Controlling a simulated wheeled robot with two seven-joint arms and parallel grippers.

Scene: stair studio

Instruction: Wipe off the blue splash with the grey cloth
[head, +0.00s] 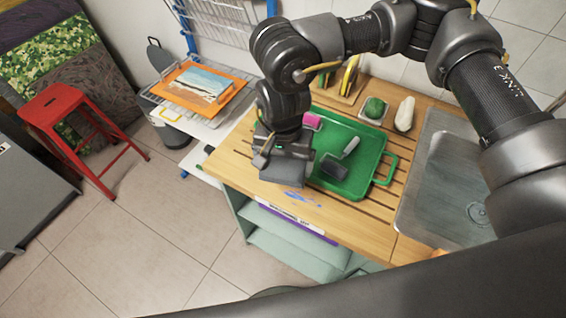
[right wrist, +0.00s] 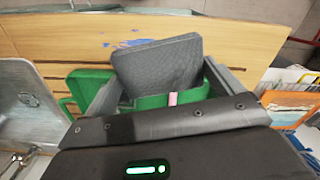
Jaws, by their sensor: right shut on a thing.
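The grey cloth (head: 284,174) is a flat dark pad held under my right gripper (head: 286,150), over the left part of the wooden counter. It also shows in the right wrist view (right wrist: 155,66), between the two fingers of the right gripper (right wrist: 168,84). The blue splash (head: 298,196) is a small smear on the wood near the counter's front edge, just in front of the cloth. In the right wrist view the splash (right wrist: 130,44) lies just beyond the cloth's far edge. I cannot tell whether the cloth touches the wood. My left gripper is not in view.
A green tray (head: 382,172) with a dark-headed, light-handled tool (head: 336,167) and a pink item (head: 312,121) stands beside the gripper. A metal sink (head: 440,190) is on the right. A green and a pale vegetable (head: 405,114) stand at the back.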

